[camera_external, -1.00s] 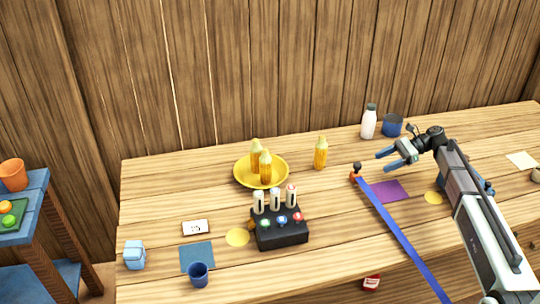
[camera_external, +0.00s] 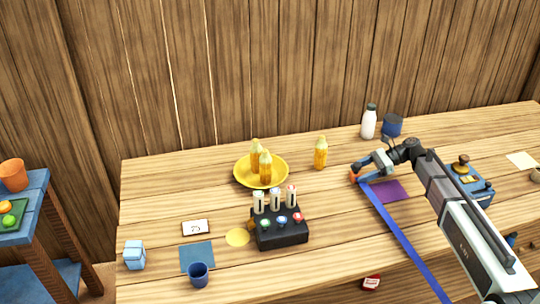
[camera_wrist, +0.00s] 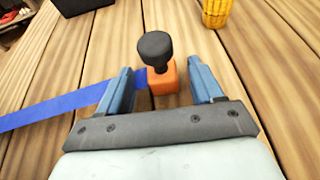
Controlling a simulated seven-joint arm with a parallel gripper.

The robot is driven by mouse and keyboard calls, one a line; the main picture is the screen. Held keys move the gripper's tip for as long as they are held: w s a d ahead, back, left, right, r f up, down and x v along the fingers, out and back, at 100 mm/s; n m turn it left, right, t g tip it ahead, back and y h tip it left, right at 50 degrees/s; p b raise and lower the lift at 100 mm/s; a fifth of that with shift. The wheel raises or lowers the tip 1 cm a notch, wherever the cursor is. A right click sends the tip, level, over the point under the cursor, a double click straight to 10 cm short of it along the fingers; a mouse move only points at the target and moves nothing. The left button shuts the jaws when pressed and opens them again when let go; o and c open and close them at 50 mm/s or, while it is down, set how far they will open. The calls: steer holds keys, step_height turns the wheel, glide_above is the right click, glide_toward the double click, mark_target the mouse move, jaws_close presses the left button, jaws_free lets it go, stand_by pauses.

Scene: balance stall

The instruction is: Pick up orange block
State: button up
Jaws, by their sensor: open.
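The orange block (camera_wrist: 163,79) stands on the wooden table with a black knob on top. In the wrist view it lies between the two blue fingers of my gripper (camera_wrist: 167,84), which are open and apart. The block looks closer to the left finger than to the right one. In the external view the block (camera_external: 353,177) is partly hidden by my gripper (camera_external: 361,173), which is low over the table around it. A blue strip (camera_wrist: 50,108) runs across the table to the block.
A purple mat (camera_external: 391,191) lies just right of the block. A corn-like yellow object (camera_external: 321,153) stands behind it to the left. A white bottle (camera_external: 369,122) and a dark blue cup (camera_external: 392,125) stand at the back. A black box (camera_external: 281,236) with tubes is at left.

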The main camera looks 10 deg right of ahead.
mark_target(358, 172)
steer(key=x, duration=0.4)
steer(key=shift+a+r, duration=0.1)
steer(key=shift+c, duration=0.2)
steer(key=c, duration=1)
